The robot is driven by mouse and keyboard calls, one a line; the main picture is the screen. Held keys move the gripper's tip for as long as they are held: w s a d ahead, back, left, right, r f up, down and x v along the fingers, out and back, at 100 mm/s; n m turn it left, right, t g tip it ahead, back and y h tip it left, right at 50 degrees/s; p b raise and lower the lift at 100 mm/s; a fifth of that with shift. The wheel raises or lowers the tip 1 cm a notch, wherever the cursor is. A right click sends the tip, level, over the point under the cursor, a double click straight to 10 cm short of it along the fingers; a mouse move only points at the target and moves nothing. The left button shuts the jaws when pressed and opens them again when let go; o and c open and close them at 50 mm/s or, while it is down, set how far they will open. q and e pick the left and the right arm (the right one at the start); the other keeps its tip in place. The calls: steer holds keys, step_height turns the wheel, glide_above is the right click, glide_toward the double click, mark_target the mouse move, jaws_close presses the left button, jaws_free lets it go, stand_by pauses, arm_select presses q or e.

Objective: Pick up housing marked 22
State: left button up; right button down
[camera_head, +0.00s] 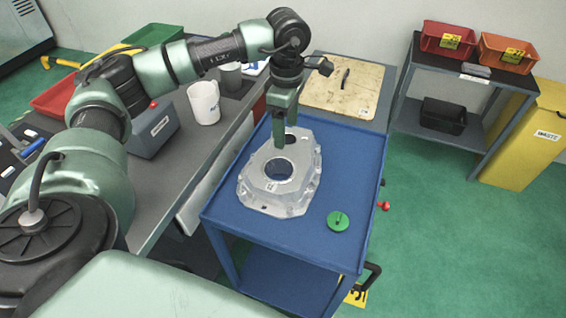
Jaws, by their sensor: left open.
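A grey cast aluminium housing (254,193) with a round bore lies on the blue cart top (313,233). My left gripper (284,137) points down over the far part of the housing. It is open, with nothing seen between its fingers. I cannot tell whether the fingertips touch the casting. The arm and gripper hide some of the housing's far side. My right gripper is not in view.
A green round part (338,221) lies on the cart, right of the housing. A white mug (203,102) and a grey box (154,130) stand on the left bench. A wooden board (345,88) lies behind the cart. A shelf with bins (447,40) stands back right.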

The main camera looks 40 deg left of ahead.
mark_target(286, 151)
arm_select(q)
step_height(286, 151, down, 2)
steer(key=shift+f+b, duration=0.2)
steer(key=shift+b, duration=0.45)
steer(key=f+b, duration=0.2)
steer(key=f, duration=0.1)
steer(key=f+b, duration=0.1)
steer(key=f, duration=0.1)
steer(key=shift+w+a+f, duration=0.1)
steer(key=shift+w+a, duration=0.2)
steer(key=shift+w, duration=0.05)
jaws_close()
steer(key=shift+r, duration=0.2)
